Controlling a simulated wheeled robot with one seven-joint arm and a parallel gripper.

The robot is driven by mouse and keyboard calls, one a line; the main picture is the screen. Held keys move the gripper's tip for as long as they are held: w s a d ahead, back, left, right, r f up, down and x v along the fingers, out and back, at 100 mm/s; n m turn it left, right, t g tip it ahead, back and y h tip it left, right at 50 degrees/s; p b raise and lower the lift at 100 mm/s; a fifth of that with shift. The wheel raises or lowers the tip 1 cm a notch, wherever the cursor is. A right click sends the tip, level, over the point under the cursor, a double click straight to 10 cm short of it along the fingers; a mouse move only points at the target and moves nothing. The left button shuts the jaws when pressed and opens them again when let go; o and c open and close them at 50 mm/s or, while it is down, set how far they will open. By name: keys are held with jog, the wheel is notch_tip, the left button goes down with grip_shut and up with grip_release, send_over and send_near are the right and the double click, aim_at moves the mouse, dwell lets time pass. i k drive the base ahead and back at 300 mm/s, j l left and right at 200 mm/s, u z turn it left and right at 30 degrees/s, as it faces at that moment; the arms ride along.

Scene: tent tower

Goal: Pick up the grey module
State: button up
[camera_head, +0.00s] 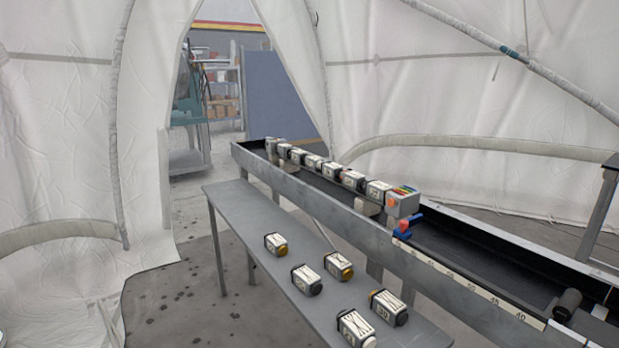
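Several short modules with white labelled sides lie on the low grey bench (235,205). Two have yellowish ends: one at the far left (276,243) and one near the trough (338,265). A module with dark ends (306,281) lies mid-bench. Another dark-ended module (388,307) lies to the right. A module with a paler, greyish end (355,328) is nearest, close to the lower picture edge. I cannot tell for sure which one is the grey module. My gripper is not in view.
A long raised grey trough (450,262) with a ruler strip runs behind the bench. A row of similar modules (312,162) ends at a box with coloured stripes (403,202). A blue and red clamp (404,228) sits on the rim. White tent walls surround this; an opening shows shelves (220,95).

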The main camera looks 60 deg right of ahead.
aim_at(350, 179)
jog(key=z, duration=1.9)
jog(key=i+j+z, duration=0.25)
jog(key=i+j, duration=0.35)
jog(key=i+j+z, duration=0.3)
jog(key=i+j, duration=0.2)
jog(key=j, duration=0.2)
jog(key=i+j+z, duration=0.25)
jog(key=i+j, duration=0.2)
jog(key=j, duration=0.35)
jog(key=i+j+z, duration=0.15)
jog(key=j, duration=0.25)
jog(key=i, duration=0.35)
